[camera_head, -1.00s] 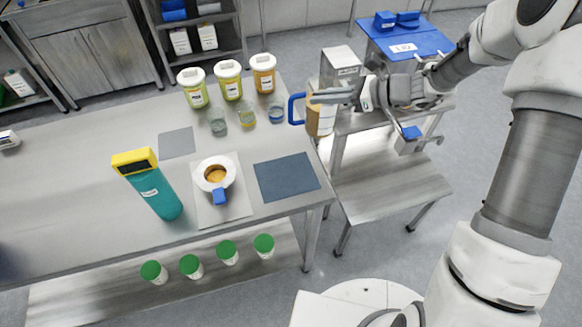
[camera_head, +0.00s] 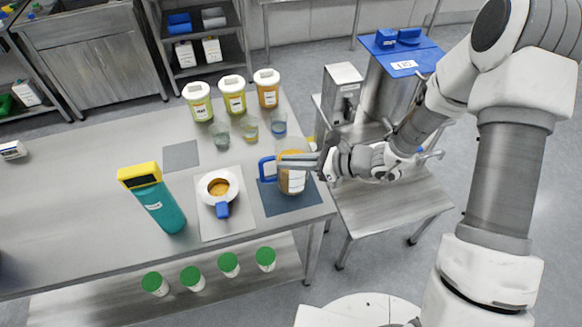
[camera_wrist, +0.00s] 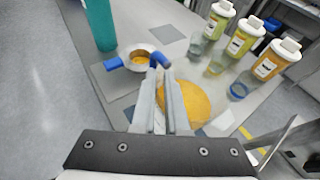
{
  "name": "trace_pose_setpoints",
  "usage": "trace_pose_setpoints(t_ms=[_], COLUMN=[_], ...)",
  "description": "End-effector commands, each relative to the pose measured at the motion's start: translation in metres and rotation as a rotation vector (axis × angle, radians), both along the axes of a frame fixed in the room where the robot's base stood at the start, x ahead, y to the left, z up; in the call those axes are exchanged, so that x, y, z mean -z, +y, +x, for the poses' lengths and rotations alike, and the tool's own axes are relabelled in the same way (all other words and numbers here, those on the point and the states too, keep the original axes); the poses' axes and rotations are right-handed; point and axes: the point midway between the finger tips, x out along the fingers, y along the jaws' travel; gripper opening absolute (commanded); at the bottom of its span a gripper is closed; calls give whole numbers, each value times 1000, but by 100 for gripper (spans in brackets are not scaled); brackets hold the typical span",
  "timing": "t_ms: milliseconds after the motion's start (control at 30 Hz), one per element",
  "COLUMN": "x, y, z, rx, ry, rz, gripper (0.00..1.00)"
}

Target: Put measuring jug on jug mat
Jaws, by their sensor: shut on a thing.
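The measuring jug (camera_head: 293,183) is clear with orange contents and a blue handle at its left. My gripper (camera_head: 298,159) is shut on it at its upper part, coming from the right. In the wrist view, the fingers (camera_wrist: 165,95) close together at the jug's side, with its round orange contents (camera_wrist: 188,104) below and right. The dark blue mat (camera_head: 272,204), which looks like the jug mat, lies at the table's right front corner. The jug appears upright over this mat and hides part of it. I cannot tell whether its base touches the mat.
Left of the blue mat, a blue-handled round strainer or pan (camera_head: 218,187) sits on a pale mat (camera_head: 215,230). Behind are several beakers (camera_head: 250,126) and three lidded tubs (camera_head: 232,96). A teal bottle-shaped device (camera_head: 163,207) stands further left. The filler (camera_head: 388,95) stands right.

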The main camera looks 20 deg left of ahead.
Motion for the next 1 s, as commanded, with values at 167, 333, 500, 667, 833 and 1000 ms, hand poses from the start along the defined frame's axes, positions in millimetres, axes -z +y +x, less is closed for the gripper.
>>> trace_pose_setpoints(t_ms=[167,333,500,667,833,1000], x=[19,27,27,30,31,31], y=[1,1,1,1,0,0], z=[0,0,0,0,0,0], rx=[-2,-2,-2,-1,-1,-1], ry=[0,-3,-4,-3,0,0], rz=[4,4,4,4,0,0], gripper=[0,0,0,0,38,43])
